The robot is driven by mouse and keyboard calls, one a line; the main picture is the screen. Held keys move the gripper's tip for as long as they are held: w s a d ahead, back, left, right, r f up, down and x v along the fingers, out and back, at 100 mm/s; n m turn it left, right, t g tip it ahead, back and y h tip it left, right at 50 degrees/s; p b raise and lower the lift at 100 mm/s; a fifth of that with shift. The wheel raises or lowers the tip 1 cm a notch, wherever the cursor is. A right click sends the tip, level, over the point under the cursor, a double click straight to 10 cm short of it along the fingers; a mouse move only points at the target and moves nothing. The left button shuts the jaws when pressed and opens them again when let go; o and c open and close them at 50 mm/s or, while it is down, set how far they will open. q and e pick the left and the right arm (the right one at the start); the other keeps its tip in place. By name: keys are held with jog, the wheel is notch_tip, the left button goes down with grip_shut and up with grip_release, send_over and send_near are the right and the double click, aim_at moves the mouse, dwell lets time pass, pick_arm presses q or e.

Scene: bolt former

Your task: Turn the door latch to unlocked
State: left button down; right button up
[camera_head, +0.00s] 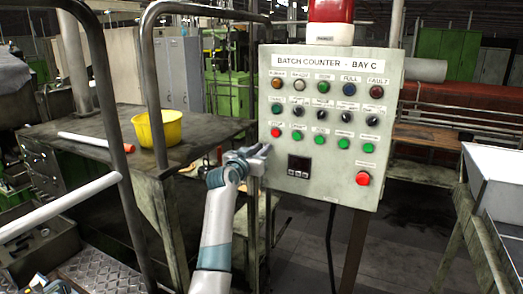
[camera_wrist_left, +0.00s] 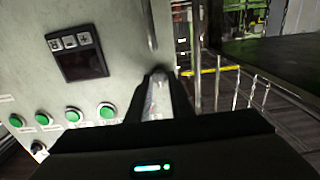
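The grey control panel (camera_head: 325,120), labelled "BATCH COUNTER - BAY C", stands upright in the middle of the head view. My left gripper (camera_head: 260,151) is at the panel's left edge, level with the lowest row of green buttons. In the left wrist view, its two black fingers (camera_wrist_left: 160,98) stand apart on either side of a short, bright mottled metal piece (camera_wrist_left: 157,100), possibly the door latch. I cannot tell whether they press on it. The gripper hides the latch area in the head view, and no lock mark is readable. My right gripper is out of view.
A small dark display (camera_wrist_left: 78,52) and several green buttons (camera_wrist_left: 107,111) lie close to the left gripper. A red button (camera_head: 363,178) is lower right on the panel. Metal rails (camera_head: 108,120) and a workbench with a yellow bowl (camera_head: 158,128) stand to the left.

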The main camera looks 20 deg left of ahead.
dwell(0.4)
pick_arm(q)
jog(key=m+b, duration=0.3)
jog(key=shift+f, duration=0.15)
jog(key=shift+m+b, duration=0.55)
jog(key=shift+m, duration=0.45)
jog(key=m, duration=0.2)
jog(key=shift+m+b, duration=0.3)
jog(key=shift+b, duration=0.05)
jog(key=shift+m, duration=0.9)
jog(key=m, duration=0.2)
jog(key=shift+m, duration=0.4)
jog(key=m+p, duration=0.1)
jog(key=m, duration=0.2)
jog(key=shift+d, duration=0.1)
jog(key=shift+m+p, duration=0.65)
jog(key=shift+m, duration=0.75)
